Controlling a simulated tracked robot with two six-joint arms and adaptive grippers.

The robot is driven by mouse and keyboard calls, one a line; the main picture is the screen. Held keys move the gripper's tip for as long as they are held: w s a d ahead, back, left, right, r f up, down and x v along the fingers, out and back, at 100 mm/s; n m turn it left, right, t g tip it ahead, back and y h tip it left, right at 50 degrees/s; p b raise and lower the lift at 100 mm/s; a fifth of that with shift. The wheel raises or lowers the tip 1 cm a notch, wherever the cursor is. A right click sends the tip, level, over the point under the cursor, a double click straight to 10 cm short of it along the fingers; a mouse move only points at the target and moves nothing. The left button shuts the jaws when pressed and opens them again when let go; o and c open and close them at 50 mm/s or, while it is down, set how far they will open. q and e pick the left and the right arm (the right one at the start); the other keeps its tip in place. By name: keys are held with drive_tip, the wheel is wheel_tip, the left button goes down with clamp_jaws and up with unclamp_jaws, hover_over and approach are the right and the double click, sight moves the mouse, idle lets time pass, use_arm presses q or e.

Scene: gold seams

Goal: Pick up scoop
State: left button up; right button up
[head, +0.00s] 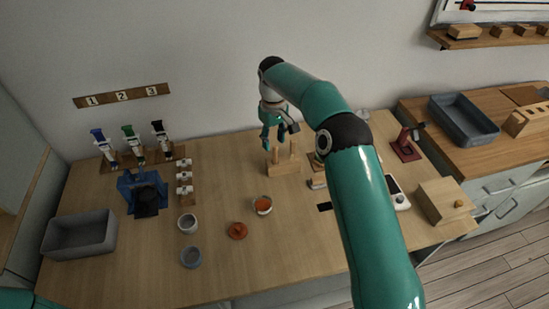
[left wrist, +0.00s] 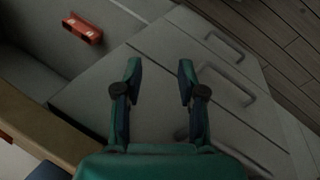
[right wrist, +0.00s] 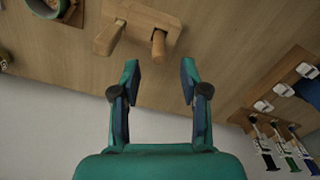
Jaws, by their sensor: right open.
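I cannot make out a scoop for certain in any view. My left gripper (left wrist: 160,70) is open and empty in the left wrist view, in front of grey drawer fronts. It is outside the head view.
A grey bin (head: 80,236), a blue stand (head: 143,190), small cups (head: 188,223) and an orange-filled jar (head: 263,205) stand on the worktop (head: 130,275). A wooden box (head: 441,201) is at its right end. The front middle is mostly clear. A red-orange piece (left wrist: 82,28) shows upper left.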

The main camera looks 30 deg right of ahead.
sight(275, 146)
drive_tip(key=f, duration=0.1)
drive_tip(key=f+p, duration=0.1)
drive_tip(key=f, duration=0.2)
drive_tip(key=shift+s+d+f, duration=0.1)
drive_tip(key=shift+s+f, duration=0.05)
drive_tip(key=shift+s, duration=0.15)
drive_tip(key=shift+f, duration=0.55)
clamp_jaws()
